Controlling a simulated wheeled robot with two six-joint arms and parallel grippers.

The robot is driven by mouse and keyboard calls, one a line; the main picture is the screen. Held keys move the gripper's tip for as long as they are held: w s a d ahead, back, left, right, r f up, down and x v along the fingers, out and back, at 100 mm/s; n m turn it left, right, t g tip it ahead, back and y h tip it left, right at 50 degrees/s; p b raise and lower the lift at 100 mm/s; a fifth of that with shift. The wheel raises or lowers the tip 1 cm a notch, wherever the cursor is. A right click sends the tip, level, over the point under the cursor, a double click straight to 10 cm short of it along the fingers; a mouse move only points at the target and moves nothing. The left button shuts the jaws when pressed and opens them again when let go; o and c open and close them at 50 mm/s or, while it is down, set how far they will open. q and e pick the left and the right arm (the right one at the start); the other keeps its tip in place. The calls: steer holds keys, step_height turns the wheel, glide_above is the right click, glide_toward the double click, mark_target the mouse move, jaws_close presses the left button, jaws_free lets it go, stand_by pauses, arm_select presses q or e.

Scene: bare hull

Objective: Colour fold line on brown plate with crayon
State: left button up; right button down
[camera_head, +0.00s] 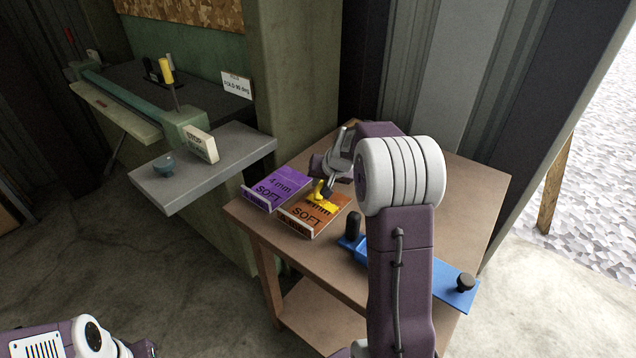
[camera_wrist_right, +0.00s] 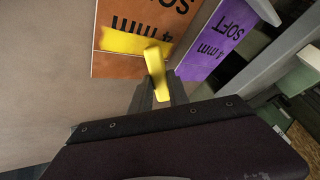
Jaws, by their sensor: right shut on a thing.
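The brown plate (camera_head: 299,223), marked "4 mm SOFT", lies on the wooden table beside a purple plate; it also shows in the right wrist view (camera_wrist_right: 120,66). My right gripper (camera_head: 325,189) is over the brown plate. In the right wrist view my right gripper (camera_wrist_right: 158,88) is shut on a yellow crayon (camera_wrist_right: 157,72), whose far end is at the plate's surface; I cannot tell if it touches. A yellow band (camera_wrist_right: 122,41) runs across the brown plate to the crayon. Of my left arm only links show at the lower left; its gripper is not seen.
The purple plate (camera_head: 276,185) lies left of the brown one. A blue tool with black knobs (camera_head: 440,283) lies on the table (camera_head: 265,222), partly behind my right arm. A grey shelf (camera_head: 185,183) and green machine stand at the left.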

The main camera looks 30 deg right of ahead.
steer(key=shift+s+d+b, duration=0.25)
steer(key=shift+s+b, duration=0.05)
steer(key=shift+s, duration=0.3)
steer(key=shift+s+d+b, duration=0.25)
steer(key=shift+s+b, duration=0.05)
steer(key=shift+s, duration=0.25)
steer(key=shift+w+a+r+p, duration=0.15)
steer(key=shift+w+a+p, duration=0.05)
steer(key=shift+w+p, duration=0.25)
steer(key=shift+w+a+p, duration=0.25)
steer(key=shift+w+p, duration=0.15)
steer(key=shift+w, duration=0.1)
steer(key=shift+w+a+p, duration=0.2)
steer(key=shift+w+p, duration=0.15)
steer(key=shift+w, duration=0.15)
steer(key=shift+w+a+f, duration=0.15)
steer(key=shift+w+f, duration=0.05)
steer(key=shift+w, duration=0.2)
